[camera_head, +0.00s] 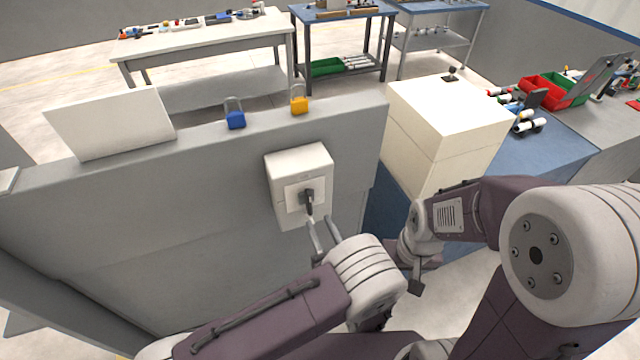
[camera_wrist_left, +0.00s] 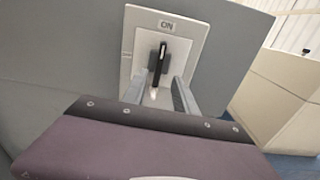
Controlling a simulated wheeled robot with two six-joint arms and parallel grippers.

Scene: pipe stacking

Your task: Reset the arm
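A white switch box (camera_head: 287,165) with a dark rotary handle (camera_head: 308,200) is fixed to the front of a grey panel (camera_head: 120,205). In the left wrist view the handle (camera_wrist_left: 161,60) stands upright below an "ON" label (camera_wrist_left: 166,25). My left gripper (camera_head: 325,226) is just below and in front of the handle, its two fingers apart with nothing between them. The fingers also show in the left wrist view (camera_wrist_left: 160,88), below the handle. My right gripper (camera_head: 416,276) hangs low at the right of the panel; its fingers are too unclear to judge.
A blue padlock (camera_head: 235,119) and a yellow padlock (camera_head: 299,104) stand on the panel's top ledge beside a white board (camera_head: 110,124). A large white box (camera_head: 445,130) stands right of the panel. Workbenches (camera_head: 205,43) stand farther back.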

